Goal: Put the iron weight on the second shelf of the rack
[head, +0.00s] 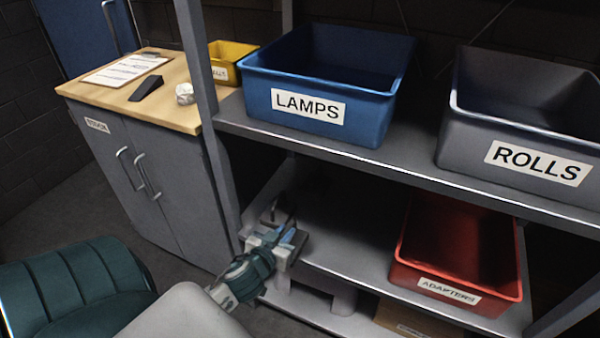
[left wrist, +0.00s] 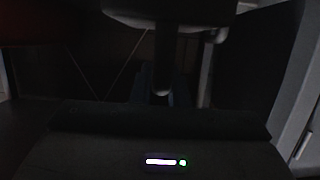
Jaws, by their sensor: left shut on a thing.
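The rack's middle level (head: 345,262), with the red bin on it, is the second shelf counting from the bottom. My left gripper (head: 284,226) is at the left front part of this shelf, in the opening below the upper shelf. It is shut on a dark thing, taken as the iron weight, which is mostly hidden by the gripper and shadow. Whether the thing touches the shelf cannot be told. The left wrist view is very dark and does not show the weight clearly. My right gripper is not in view.
A red ADAPTERS bin (head: 460,250) fills the shelf's right side; bare room lies left of it. Blue LAMPS (head: 335,85) and grey ROLLS (head: 520,120) bins stand on the shelf above. A rack post (head: 208,120) rises at left, beside a cabinet (head: 165,185). A cardboard box (head: 405,322) sits below.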

